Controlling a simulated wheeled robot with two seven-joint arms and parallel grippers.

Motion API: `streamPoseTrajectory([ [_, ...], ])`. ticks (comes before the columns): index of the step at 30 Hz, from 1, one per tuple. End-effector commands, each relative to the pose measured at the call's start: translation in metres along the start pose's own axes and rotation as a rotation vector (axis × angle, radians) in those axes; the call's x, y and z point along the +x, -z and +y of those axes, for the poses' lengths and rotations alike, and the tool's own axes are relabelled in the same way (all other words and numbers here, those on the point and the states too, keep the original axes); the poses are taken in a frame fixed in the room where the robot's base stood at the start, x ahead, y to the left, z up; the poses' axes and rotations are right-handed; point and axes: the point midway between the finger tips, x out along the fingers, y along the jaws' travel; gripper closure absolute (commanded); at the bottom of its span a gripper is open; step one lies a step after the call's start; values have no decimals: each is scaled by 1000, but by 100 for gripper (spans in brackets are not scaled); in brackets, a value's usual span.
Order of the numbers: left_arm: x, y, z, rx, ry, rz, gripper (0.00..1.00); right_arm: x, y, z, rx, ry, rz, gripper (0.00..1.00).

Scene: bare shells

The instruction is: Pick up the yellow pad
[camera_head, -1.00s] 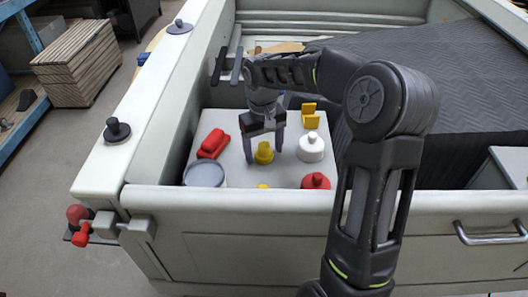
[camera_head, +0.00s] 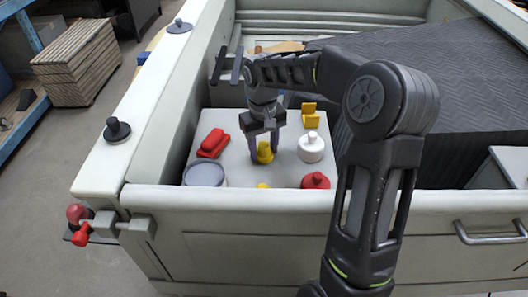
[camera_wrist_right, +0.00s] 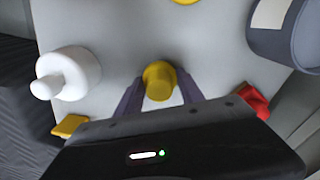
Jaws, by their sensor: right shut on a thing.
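The yellow pad (camera_head: 265,152) is a small yellow piece with a wider lower part and a narrower top, standing on the light grey surface (camera_head: 235,168). My right gripper (camera_head: 266,151) points down with a finger on each side of it and is shut on it. In the right wrist view the yellow pad (camera_wrist_right: 159,80) sits between the two fingertips of the gripper (camera_wrist_right: 160,92). It appears still down at the surface. My left gripper is not in view.
Near it are a white knobbed piece (camera_head: 311,147), a yellow stepped piece (camera_head: 310,116), a red piece (camera_head: 213,143), a grey round container (camera_head: 205,174), and a red knobbed piece (camera_head: 315,181). Another yellow piece (camera_head: 262,186) is partly hidden by the front wall (camera_head: 240,200).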

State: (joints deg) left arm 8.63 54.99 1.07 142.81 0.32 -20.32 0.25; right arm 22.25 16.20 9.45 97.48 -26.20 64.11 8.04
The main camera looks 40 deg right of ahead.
Motion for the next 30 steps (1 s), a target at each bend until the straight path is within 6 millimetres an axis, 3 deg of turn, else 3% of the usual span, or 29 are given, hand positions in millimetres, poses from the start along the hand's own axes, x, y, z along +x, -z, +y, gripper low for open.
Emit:
streamPoseTrajectory([
  [4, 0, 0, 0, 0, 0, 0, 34, 0, 0, 0, 0, 0, 0, 94],
  [5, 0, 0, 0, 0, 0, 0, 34, 0, 0, 0, 0, 0, 0, 99],
  [14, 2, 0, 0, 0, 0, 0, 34, -8, 1, 0, 1, -1, 2, 100],
  [30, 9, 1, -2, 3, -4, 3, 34, -96, 0, 2, -1, 0, 2, 100],
])
